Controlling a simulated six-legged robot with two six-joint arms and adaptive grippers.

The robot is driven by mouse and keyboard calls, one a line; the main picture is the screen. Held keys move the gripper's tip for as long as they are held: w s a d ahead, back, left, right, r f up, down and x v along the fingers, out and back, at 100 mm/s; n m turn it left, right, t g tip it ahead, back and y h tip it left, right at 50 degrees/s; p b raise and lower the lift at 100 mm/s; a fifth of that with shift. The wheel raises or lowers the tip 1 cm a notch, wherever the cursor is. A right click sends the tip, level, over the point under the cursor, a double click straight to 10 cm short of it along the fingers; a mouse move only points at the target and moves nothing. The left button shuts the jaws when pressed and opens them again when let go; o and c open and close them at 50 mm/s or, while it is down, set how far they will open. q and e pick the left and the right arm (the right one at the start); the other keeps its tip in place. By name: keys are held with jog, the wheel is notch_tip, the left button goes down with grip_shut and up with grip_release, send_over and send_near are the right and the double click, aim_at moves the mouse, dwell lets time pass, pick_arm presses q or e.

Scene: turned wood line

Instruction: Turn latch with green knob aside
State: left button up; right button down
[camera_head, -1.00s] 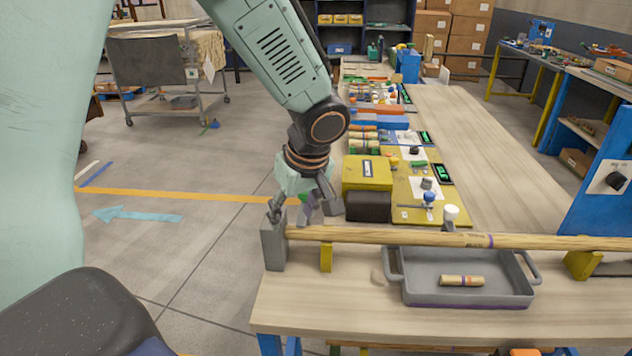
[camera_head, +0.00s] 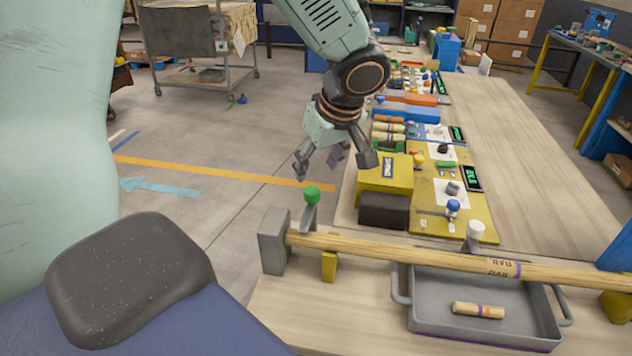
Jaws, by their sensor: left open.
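The latch with the green knob (camera_head: 312,195) stands at the left end of the wooden rail (camera_head: 420,254), beside the grey end block (camera_head: 274,241). Its grey lever (camera_head: 308,218) rises from near the rail's end up to the knob. My left gripper (camera_head: 335,168) is open and empty, with its fingers spread, above and behind the green knob. I see a gap between the fingers and the knob. A second latch with a white knob (camera_head: 475,229) stands farther right along the rail. My right gripper is not in view.
A grey tray (camera_head: 402,299) with a short wooden piece (camera_head: 478,310) sits in front of the rail. A yellow box (camera_head: 384,174) and a dark block (camera_head: 384,211) stand behind the rail, close to my left gripper. The bench at right (camera_head: 520,150) is clear.

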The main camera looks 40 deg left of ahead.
aim_at(313, 190)
pick_arm(q)
jog(key=f, duration=0.2)
jog(key=w+f, duration=0.1)
jog(key=f, duration=0.1)
jog(key=shift+w+a, duration=0.1)
jog(key=a+f, duration=0.2)
jog(key=f, duration=0.1)
jog(key=shift+s+a, duration=0.15)
jog(key=shift+s, duration=0.2)
jog(key=shift+w+d, duration=0.45)
jog(key=shift+a, duration=0.2)
jog(key=shift+c, duration=1.1)
jog(key=shift+s+a, duration=0.2)
jog(key=shift+s, duration=0.05)
jog(key=c, duration=0.3)
jog(key=shift+w+d, duration=0.2)
jog(key=shift+d, duration=0.05)
jog(key=c, duration=0.4)
jog(key=shift+s+a, duration=0.1)
jog(key=shift+s, duration=0.05)
grip_shut()
